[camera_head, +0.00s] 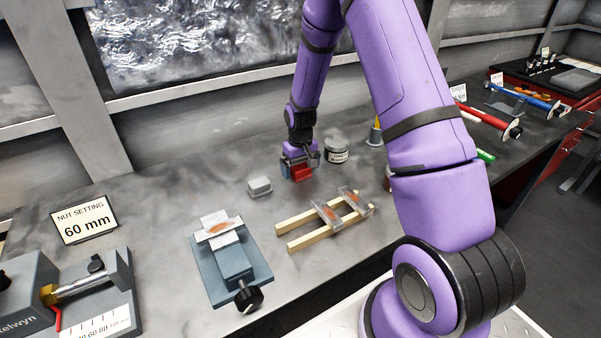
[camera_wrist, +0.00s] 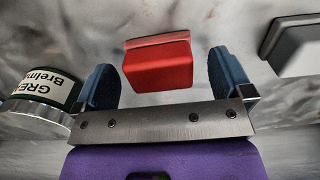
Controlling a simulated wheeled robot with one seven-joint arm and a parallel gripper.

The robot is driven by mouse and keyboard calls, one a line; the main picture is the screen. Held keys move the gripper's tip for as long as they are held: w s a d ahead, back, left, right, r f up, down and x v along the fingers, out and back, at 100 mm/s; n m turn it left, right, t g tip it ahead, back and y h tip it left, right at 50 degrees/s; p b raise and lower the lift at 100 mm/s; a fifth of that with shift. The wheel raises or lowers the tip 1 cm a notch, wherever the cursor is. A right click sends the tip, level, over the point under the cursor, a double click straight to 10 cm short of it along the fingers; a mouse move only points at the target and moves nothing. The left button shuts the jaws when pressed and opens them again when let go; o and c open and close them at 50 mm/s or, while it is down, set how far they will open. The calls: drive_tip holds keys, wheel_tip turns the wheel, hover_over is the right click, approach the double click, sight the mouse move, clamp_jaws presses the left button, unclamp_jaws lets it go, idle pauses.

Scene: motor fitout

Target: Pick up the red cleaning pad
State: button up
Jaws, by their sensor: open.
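The red cleaning pad (camera_wrist: 158,65) is a small red block lying on the grey bench top. In the head view the red pad (camera_head: 301,173) shows right at the end of my arm, partly covered by the fingers. My gripper (camera_wrist: 165,82) is open. In the head view my gripper (camera_head: 300,160) points down at the bench.
A labelled tin (camera_head: 337,151) stands close beside my gripper; it also shows in the wrist view (camera_wrist: 42,92). A grey block (camera_head: 260,186) lies to the left. Wooden rails with clear pieces (camera_head: 312,219) and a blue fixture (camera_head: 236,262) stand in front.

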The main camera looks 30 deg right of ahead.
sight(300, 167)
drive_tip(key=shift+f, duration=0.55)
drive_tip(key=c, duration=1)
wheel_tip(300, 167, up, 10)
drive_tip(key=shift+r, duration=0.1)
drive_tip(key=o, duration=0.4)
drive_tip(key=c, duration=0.3)
drive_tip(key=shift+a, duration=0.1)
drive_tip(key=shift+c, duration=0.2)
